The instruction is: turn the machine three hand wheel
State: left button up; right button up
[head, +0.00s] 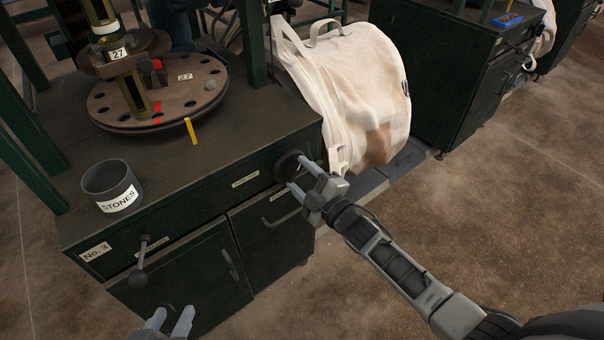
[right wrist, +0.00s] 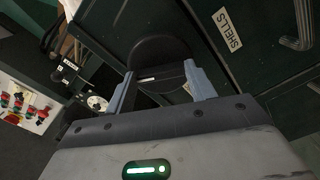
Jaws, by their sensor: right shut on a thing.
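The machine cabinet marked No. 3 (head: 180,190) stands at the left in the head view. Its dark round hand wheel (head: 285,165) sits at the right end of the front panel. My right gripper (head: 299,172) is shut on this wheel, its fingers partly covering it. In the right wrist view the black wheel (right wrist: 152,35) lies between the two fingers of the right gripper (right wrist: 158,74). My left gripper (head: 170,322) is at the bottom edge of the head view, its two fingers apart with nothing between them, in front of the cabinet doors.
A crank lever with a ball knob (head: 138,278) juts from the front left of the cabinet. A STONES cup (head: 108,184) and a round turntable (head: 165,97) stand on top. A large off-white bag (head: 355,85) hangs at the cabinet's right. Floor at right is clear.

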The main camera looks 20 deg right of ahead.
jog(key=shift+f+m+p, duration=0.1)
jog(key=shift+m+p, duration=0.55)
jog(key=shift+m, duration=3.05)
jog(key=o, duration=1)
jog(key=shift+s, duration=0.1)
